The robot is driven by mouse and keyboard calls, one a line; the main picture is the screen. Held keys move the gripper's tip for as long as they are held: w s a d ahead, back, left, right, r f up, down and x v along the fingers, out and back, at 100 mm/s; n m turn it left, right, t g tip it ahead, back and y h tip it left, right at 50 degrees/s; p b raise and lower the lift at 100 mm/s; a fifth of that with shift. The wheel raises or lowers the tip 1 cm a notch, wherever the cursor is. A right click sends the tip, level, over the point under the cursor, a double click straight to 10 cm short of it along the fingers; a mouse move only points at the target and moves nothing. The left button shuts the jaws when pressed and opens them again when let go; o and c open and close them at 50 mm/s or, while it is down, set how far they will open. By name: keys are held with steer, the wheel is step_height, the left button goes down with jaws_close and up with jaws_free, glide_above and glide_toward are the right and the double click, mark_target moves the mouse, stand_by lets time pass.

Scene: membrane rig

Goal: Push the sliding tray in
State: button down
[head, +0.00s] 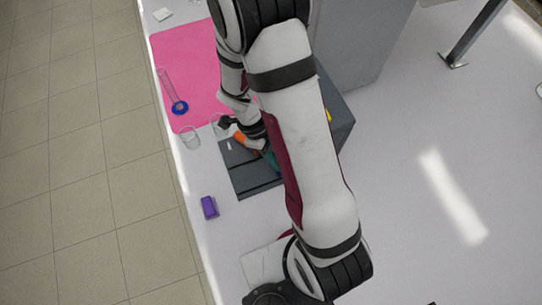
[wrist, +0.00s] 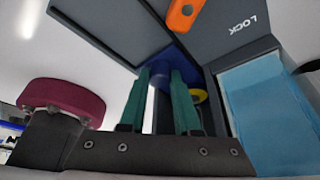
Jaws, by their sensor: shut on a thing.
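The sliding tray (head: 256,182) is a flat dark grey slab that sticks out to the left of a grey block in the head view. My gripper (head: 268,155) is over it, largely hidden by my own arm. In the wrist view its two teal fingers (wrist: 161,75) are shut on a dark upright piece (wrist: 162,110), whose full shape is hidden. A dark blue surface (wrist: 180,62) lies just behind the fingertips. An orange lever (wrist: 185,14) is beyond them, beside a grey panel marked LOCK (wrist: 255,45). The lever also shows in the head view (head: 240,137).
A grey block (head: 342,118) and a tall grey cabinet (head: 365,40) stand to the right. A pink mat (head: 190,50), a blue-based glass cylinder (head: 179,107), a glass beaker (head: 190,138) and a purple block (head: 209,207) are on the left.

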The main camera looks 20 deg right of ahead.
steer(key=shift+w+d, duration=0.1)
steer(key=shift+d, duration=0.05)
steer(key=c, duration=0.6)
jaws_free()
steer(key=v, duration=1.6)
steer(key=shift+f, duration=0.1)
steer(key=s+a+r+n+t+y, duration=0.1)
steer(key=s+r+n+y, duration=0.1)
steer(key=s+n, duration=0.6)
steer(key=s+a+r+n+t+y, duration=0.1)
steer(key=s+r+n+t+y, duration=0.1)
steer(key=s+n, duration=0.7)
steer(key=r+n+y, duration=0.1)
steer(key=n, duration=0.3)
steer(key=shift+a, duration=0.35)
